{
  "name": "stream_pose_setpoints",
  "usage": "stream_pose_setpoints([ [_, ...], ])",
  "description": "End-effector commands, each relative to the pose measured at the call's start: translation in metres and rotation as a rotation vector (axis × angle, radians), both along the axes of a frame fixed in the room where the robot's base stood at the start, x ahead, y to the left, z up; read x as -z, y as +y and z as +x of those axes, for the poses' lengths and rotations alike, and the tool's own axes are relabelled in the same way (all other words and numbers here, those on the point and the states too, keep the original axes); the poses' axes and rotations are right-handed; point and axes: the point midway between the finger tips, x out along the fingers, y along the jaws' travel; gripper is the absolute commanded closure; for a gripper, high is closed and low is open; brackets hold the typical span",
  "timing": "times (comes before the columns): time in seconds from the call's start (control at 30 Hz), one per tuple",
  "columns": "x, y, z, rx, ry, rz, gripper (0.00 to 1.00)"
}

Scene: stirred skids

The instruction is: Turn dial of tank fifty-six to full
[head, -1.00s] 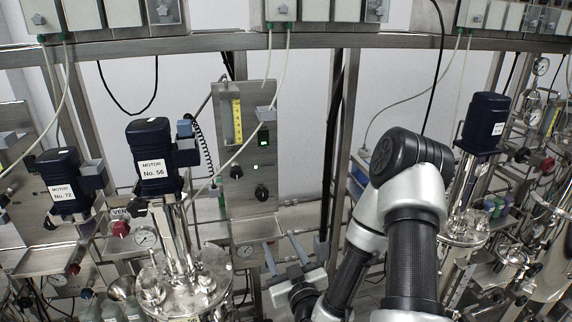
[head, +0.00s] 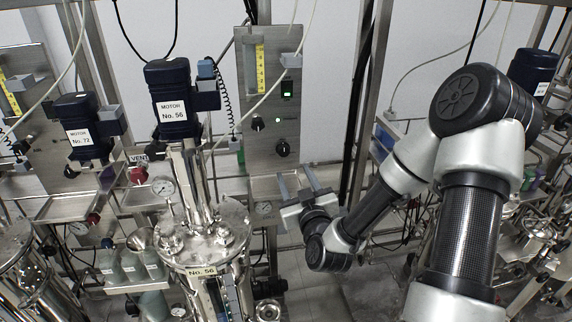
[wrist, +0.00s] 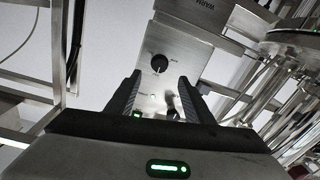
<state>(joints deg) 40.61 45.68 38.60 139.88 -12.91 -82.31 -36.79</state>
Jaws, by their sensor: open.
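The steel control panel (head: 262,165) stands right behind the tank labelled No. 56 (head: 205,240) and its blue motor (head: 168,80). The panel has a lower black dial (head: 282,148) and a smaller black knob (head: 257,124) up and left of it. In the wrist view, which looks upside down, the lower dial (wrist: 159,63) has small marks around it, too small to read. My gripper (head: 296,172) is open and empty, just below and right of the lower dial. In the wrist view my gripper (wrist: 159,76) frames the panel, with the dial beyond the fingertips, apparently untouched.
A green-lit display (head: 287,88) and a yellow scale (head: 260,68) sit higher on the panel. A pale hose (head: 250,105) crosses the panel's front. Motor No. 72 (head: 78,125) stands left. An upright post (head: 366,100) is right.

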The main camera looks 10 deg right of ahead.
Motion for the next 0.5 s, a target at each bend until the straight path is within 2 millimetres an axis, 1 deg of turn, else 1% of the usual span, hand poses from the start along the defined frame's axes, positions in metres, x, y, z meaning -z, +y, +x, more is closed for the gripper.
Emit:
stream_pose_setpoints([
  [0.03, -0.004, 0.001, 0.012, 0.001, -0.001, 0.003, 0.53],
  [0.1, -0.003, 0.002, 0.027, 0.001, -0.001, 0.004, 0.53],
  [0.3, -0.003, 0.004, 0.068, 0.001, 0.0, 0.004, 0.53],
  [0.4, -0.002, 0.004, 0.083, 0.0, 0.0, 0.002, 0.53],
  [0.5, -0.001, 0.005, 0.094, 0.0, 0.001, 0.003, 0.53],
])
